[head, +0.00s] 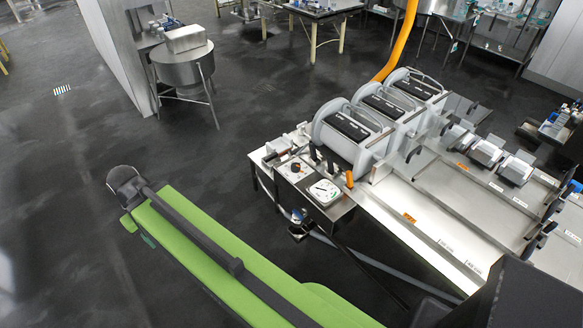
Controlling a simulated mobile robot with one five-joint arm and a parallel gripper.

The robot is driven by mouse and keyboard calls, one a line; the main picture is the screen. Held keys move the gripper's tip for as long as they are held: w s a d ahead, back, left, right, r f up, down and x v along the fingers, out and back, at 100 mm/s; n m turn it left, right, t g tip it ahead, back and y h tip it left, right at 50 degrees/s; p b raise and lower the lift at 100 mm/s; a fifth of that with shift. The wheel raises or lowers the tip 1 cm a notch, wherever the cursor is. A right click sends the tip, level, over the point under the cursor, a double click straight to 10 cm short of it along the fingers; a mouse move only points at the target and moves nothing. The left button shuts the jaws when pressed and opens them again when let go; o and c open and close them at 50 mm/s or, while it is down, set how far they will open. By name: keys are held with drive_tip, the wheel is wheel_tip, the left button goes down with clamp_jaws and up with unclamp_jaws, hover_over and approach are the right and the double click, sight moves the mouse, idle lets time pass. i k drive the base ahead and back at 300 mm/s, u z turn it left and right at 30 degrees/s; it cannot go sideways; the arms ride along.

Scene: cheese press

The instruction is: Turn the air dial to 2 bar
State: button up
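The cheese press control panel (310,205) is at the left front corner of the steel press table. A small round black knob on a pale plate, which looks like the air dial (295,168), sits on its top left. A white round gauge (324,192) with a dark needle is just right of and below it. The dial's marks and the gauge's numbers are too small to read. No gripper fingers show. A green link with a black rail, likely mine, runs across the lower left, apart from the panel.
The dark floor (70,200) at left is clear. A steel vat (183,70) stands farther back.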

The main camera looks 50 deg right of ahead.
sight(295, 166)
drive_tip(key=z, duration=0.05)
drive_tip(key=i, duration=1)
drive_tip(key=u, duration=0.1)
